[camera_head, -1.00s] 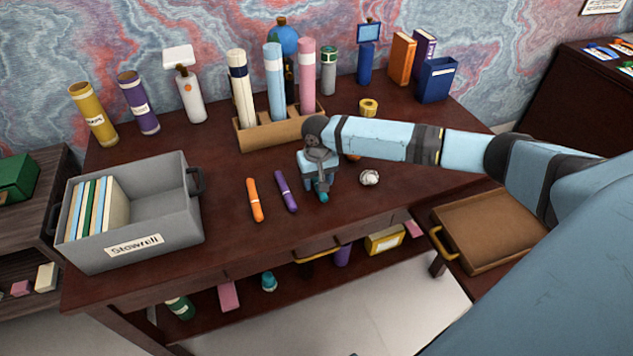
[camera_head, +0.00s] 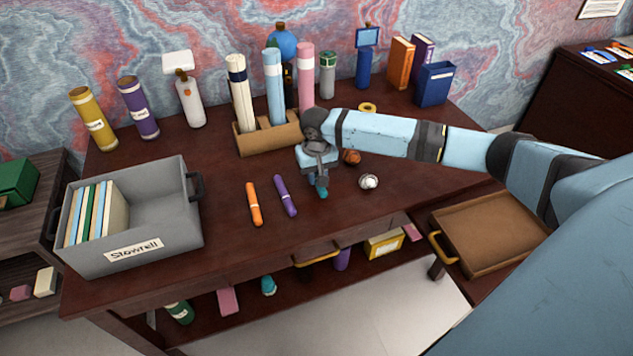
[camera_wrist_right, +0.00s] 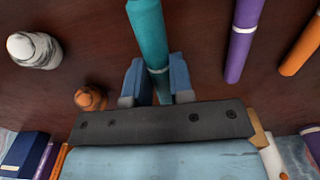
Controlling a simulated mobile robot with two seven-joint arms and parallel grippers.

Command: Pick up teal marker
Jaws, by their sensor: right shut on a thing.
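The teal marker (camera_wrist_right: 148,35) is between the two blue fingers of my right gripper (camera_wrist_right: 157,82) in the right wrist view, with its thick end extending past them toward the top edge. In the head view my right gripper (camera_head: 320,180) is over the middle of the desk, shut on the marker. Only a short teal end (camera_head: 322,192) shows below the fingers there, and the rest is hidden. I cannot tell how far the marker is above the desk. My left gripper is not in view.
A purple marker (camera_head: 285,196) and an orange marker (camera_head: 254,204) lie left of the gripper. A white crumpled ball (camera_head: 369,181) and a brown object (camera_head: 351,157) are to its right. A wooden holder (camera_head: 265,138) with tubes stands behind; a grey bin (camera_head: 182,233) is left.

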